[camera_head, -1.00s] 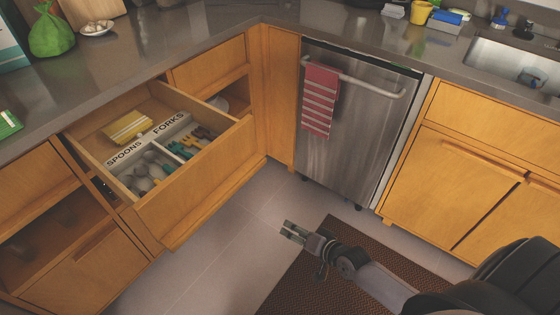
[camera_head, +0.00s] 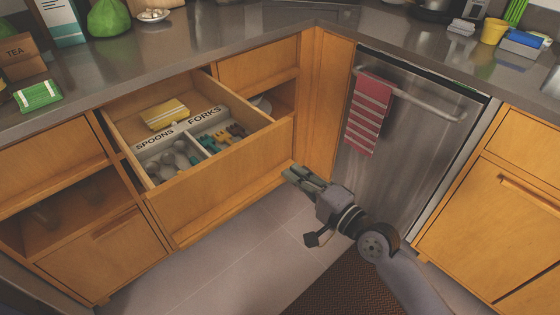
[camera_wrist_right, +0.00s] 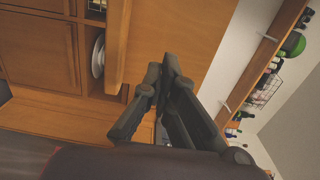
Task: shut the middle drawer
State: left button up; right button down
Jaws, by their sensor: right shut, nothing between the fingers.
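The open drawer (camera_head: 222,184) is pulled out from the left cabinets. It holds a utensil tray (camera_head: 182,129) labelled SPOONS and FORKS and a yellow box (camera_head: 164,114). My right gripper (camera_head: 291,173) is shut and empty, in front of the right part of the drawer's front in the head view. I cannot tell if it touches the drawer. In the right wrist view the shut fingers (camera_wrist_right: 162,72) show against a wooden surface. My left gripper is in no view.
A dishwasher (camera_head: 403,150) with a striped red towel (camera_head: 369,114) stands right of the corner. An open shelf with dishes (camera_head: 262,104) lies behind the drawer's right side. The counter (camera_head: 230,40) runs above. Grey floor (camera_head: 225,268) is clear in front.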

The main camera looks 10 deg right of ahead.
aim_at(271, 157)
jog(key=x, duration=0.4)
jog(key=shift+w+a, duration=0.1)
jog(key=shift+w, duration=0.15)
jog(key=shift+w+a, duration=0.35)
jog(key=shift+w, duration=0.1)
